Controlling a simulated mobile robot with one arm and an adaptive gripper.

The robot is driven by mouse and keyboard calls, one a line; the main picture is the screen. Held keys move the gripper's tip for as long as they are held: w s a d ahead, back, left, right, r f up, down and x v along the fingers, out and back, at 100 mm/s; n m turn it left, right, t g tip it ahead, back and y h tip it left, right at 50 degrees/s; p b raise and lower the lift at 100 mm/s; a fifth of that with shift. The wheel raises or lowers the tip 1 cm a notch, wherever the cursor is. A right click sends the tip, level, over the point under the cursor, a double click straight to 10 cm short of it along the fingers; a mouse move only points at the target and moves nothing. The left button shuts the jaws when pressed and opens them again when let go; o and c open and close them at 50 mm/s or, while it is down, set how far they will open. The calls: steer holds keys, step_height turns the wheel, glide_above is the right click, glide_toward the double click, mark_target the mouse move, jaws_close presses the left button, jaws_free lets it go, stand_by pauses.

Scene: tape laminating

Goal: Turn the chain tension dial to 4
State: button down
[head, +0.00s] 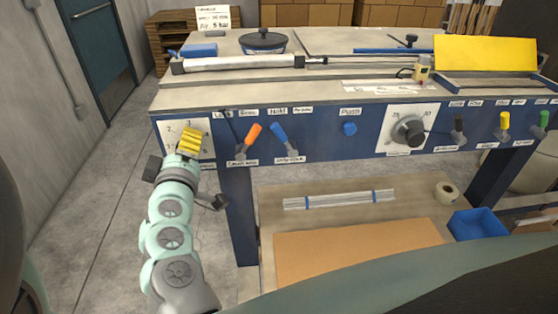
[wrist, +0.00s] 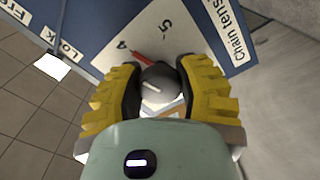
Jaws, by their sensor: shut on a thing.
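The chain tension dial is a dark grey round knob (wrist: 160,76) with a red pointer (wrist: 143,57), on a white number plate (wrist: 180,38) labelled "Chain tens...". In the wrist view the pointer's tip lies close to the printed 4, with the 5 off to its right. My gripper (wrist: 160,84) has its yellow fingers on both sides of the knob, shut on it. In the head view my gripper (head: 189,140) covers the knob at the left end of the blue panel; the 2 and 3 show on the plate (head: 205,128).
An orange lever (head: 254,132) and a blue lever (head: 278,134) stick out to the right of my gripper. A larger dial (head: 408,131) sits farther right. The bench top (head: 330,95) is above the panel; a lower shelf (head: 270,215) is below. Open floor lies to the left.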

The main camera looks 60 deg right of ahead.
steer(key=c, duration=0.5)
jaws_free()
steer(key=shift+v, duration=3.75)
